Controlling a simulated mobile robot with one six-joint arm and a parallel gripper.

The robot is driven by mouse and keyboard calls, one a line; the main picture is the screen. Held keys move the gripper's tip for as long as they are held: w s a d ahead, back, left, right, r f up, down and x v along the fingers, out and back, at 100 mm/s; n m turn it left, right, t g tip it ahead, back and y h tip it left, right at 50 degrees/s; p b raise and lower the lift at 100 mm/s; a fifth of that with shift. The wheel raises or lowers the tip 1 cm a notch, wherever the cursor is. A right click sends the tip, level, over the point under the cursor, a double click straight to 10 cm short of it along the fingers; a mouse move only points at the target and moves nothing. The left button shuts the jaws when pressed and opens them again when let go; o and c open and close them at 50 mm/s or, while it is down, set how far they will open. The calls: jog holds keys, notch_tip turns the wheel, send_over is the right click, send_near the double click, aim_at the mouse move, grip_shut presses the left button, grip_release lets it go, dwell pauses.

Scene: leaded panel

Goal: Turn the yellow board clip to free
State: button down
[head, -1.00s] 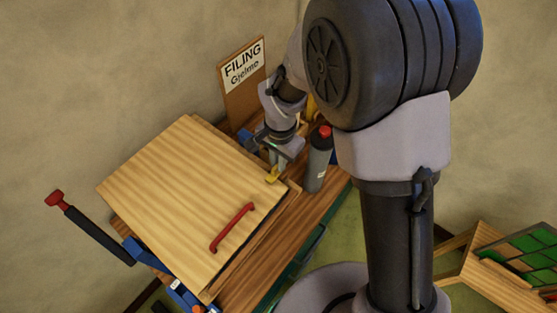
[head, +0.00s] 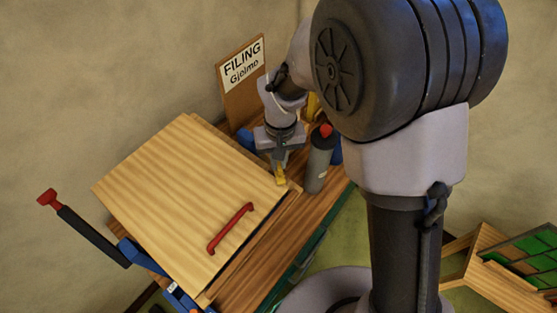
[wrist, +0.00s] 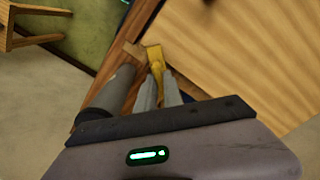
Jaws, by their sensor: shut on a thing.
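The yellow board clip (head: 281,176) sits at the right corner of the pale wooden board (head: 185,195). In the wrist view the clip (wrist: 154,58) shows just beyond my fingertips, at the edge of the board (wrist: 240,50). My gripper (head: 280,165) is above that corner, its fingers pointing down. In the wrist view my gripper (wrist: 159,80) is shut on the clip, with the fingers close together on its near part. The gripped part is partly hidden by the fingers.
A dark grey bottle with a red cap (head: 319,160) stands close beside my gripper. A red handle (head: 230,228) rises from the board. A FILING sign (head: 242,75) stands behind. A black bar with a red end (head: 85,232) sticks out at left.

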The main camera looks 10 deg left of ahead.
aim_at(280, 164)
jog(key=n, duration=0.4)
jog(key=shift+n, duration=2.2)
jog(key=c, duration=1.5)
grip_release()
jog(key=r+p, duration=0.1)
jog(key=r, duration=0.7)
jog(key=r+p, duration=0.1)
jog(key=r, duration=0.8)
jog(key=shift+s+d+r, duration=0.1)
jog(key=shift+d+r, duration=0.1)
jog(key=shift+r, duration=0.05)
